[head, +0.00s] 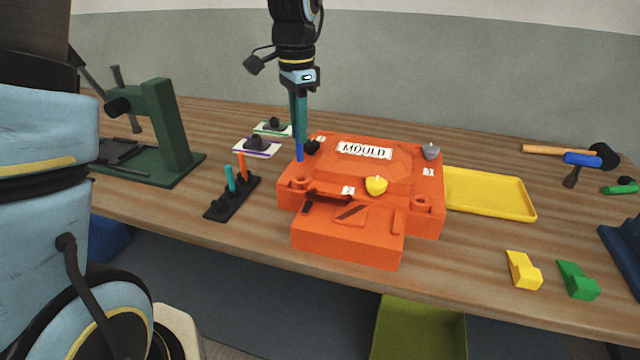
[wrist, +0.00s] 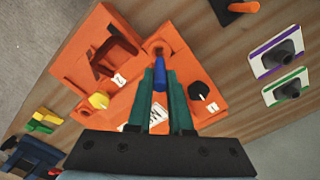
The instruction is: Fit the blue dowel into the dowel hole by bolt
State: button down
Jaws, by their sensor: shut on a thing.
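My gripper (head: 300,115) points down over the left part of the orange mould (head: 320,207), its teal fingers shut on the blue dowel (head: 299,150). The dowel hangs upright, and its lower end appears a little above the mould's front left corner, where a dowel hole (head: 298,182) shows. In the wrist view the dowel (wrist: 159,76) sits between the fingertips and its end points towards the corner hole (wrist: 156,47), partly hidden by the dowel. A black bolt-like knob (head: 312,147) stands beside the dowel on the mould. Another hole (head: 419,201) is at the front right corner.
A black rack (head: 220,208) with a teal and an orange dowel stands left of the mould. A green press (head: 160,135) is farther left. A yellow knob (head: 376,186) and a grey knob (head: 431,151) rise from the mould. A yellow tray (head: 490,207) lies at right.

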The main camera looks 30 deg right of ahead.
aim_at(301, 161)
notch_tip(301, 161, down, 4)
jog(key=shift+s+d+f+p, duration=0.15)
jog(key=shift+f+p, duration=0.1)
jog(key=shift+p, duration=0.25)
jog(key=shift+f+p, duration=0.45)
jog(key=shift+f, duration=1.8)
jog(key=shift+f, duration=0.1)
jog(key=c, duration=0.8)
grip_release()
jog(key=shift+c, duration=0.2)
